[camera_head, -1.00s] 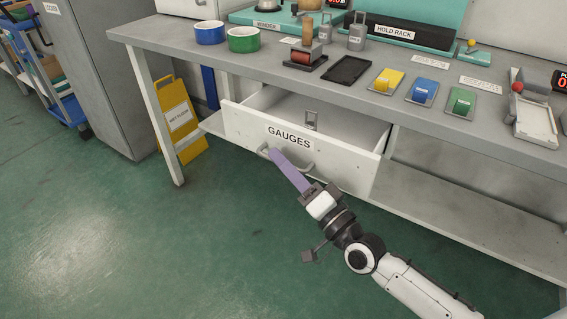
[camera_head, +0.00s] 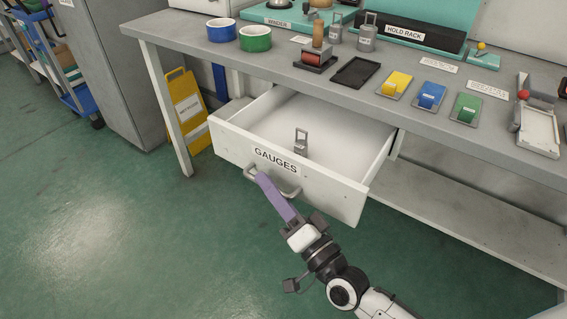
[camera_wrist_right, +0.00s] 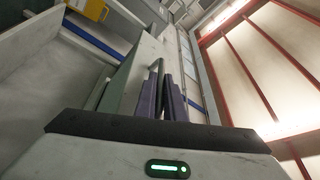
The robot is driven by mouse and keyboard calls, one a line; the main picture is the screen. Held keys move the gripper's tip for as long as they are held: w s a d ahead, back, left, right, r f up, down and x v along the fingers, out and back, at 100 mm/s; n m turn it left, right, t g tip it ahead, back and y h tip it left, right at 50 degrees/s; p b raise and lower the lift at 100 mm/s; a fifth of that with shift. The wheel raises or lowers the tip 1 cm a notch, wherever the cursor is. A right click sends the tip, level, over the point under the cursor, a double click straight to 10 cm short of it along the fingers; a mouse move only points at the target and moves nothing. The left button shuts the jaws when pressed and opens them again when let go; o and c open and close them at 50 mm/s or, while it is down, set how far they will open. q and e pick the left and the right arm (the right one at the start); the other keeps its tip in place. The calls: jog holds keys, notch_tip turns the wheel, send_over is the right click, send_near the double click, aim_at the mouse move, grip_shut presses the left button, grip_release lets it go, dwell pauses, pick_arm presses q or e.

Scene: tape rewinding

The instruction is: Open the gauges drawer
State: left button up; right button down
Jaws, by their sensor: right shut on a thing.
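The white gauges drawer (camera_head: 235,143), labelled GAUGES on its front, is pulled well out from under the bench. A grey metal gauge-like piece (camera_head: 301,141) stands inside it near the front. My right gripper (camera_head: 262,178), with long purple fingers, is shut on the drawer's grey handle (camera_head: 287,193) at the handle's left part. In the right wrist view the purple fingers (camera_wrist_right: 165,95) point away toward the handle and the drawer front. My left gripper is not in view.
A yellow floor sign (camera_head: 187,108) stands left of the drawer. The floor in front is clear.

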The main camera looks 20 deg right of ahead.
jog(key=shift+s+a, duration=0.2)
jog(key=shift+a, duration=0.05)
jog(key=c, duration=2.1)
grip_release()
jog(key=v, duration=1)
jog(key=shift+s+d+f, duration=0.1)
